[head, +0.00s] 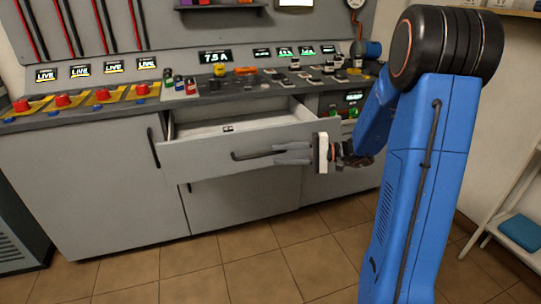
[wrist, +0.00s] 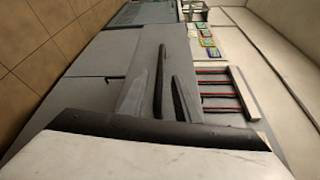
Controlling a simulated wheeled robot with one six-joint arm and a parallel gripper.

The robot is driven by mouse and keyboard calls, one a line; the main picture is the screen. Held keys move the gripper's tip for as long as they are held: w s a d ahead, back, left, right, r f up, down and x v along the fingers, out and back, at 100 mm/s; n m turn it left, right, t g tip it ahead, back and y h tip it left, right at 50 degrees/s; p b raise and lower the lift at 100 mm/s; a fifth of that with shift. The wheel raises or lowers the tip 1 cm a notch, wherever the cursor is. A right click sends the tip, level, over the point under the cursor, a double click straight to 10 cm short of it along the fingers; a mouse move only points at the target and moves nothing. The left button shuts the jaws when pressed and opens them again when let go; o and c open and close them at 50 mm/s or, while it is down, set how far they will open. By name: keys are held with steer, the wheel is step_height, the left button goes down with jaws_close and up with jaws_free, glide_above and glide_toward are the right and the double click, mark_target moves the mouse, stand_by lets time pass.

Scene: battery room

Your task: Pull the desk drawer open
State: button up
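The desk drawer (head: 225,155) is pulled well out of the grey bench front, and its pale inside shows from above. Its dark bar handle (head: 250,155) runs along the drawer front; in the wrist view the handle (wrist: 159,75) lies near the middle. My gripper (head: 292,153) is at the right part of the handle, one grey finger above it and one below. The fingers look apart, with a gap on each side of the bar in the wrist view, so I read it as open around the handle. The fingers partly hide the handle's right end.
The benchtop above carries red buttons on yellow plates (head: 63,100), switches and a lit meter (head: 215,57). A closed cupboard door (head: 85,190) is at the left. The tiled floor (head: 235,275) in front is clear. A white shelf rack (head: 505,215) stands at the right.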

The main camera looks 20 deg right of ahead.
steer(key=f+v, duration=0.1)
steer(key=v, duration=0.9)
steer(key=shift+d+r, duration=0.2)
steer(key=shift+r, duration=0.3)
steer(key=shift+s, duration=0.1)
steer(key=s+a+n+g+h, duration=0.3)
steer(key=s+a+g+h, duration=0.3)
steer(key=s+a, duration=0.8)
steer(key=s+d+n+t+h, duration=0.1)
steer(key=s+d+t+h, duration=0.1)
steer(key=s+h, duration=0.3)
steer(key=s+d+n+t+h, duration=0.2)
steer(key=s+h, duration=0.2)
steer(key=s, duration=0.4)
steer(key=shift+s+d+n+h, duration=0.3)
steer(key=shift+s+h, duration=0.1)
steer(key=shift+o, duration=0.7)
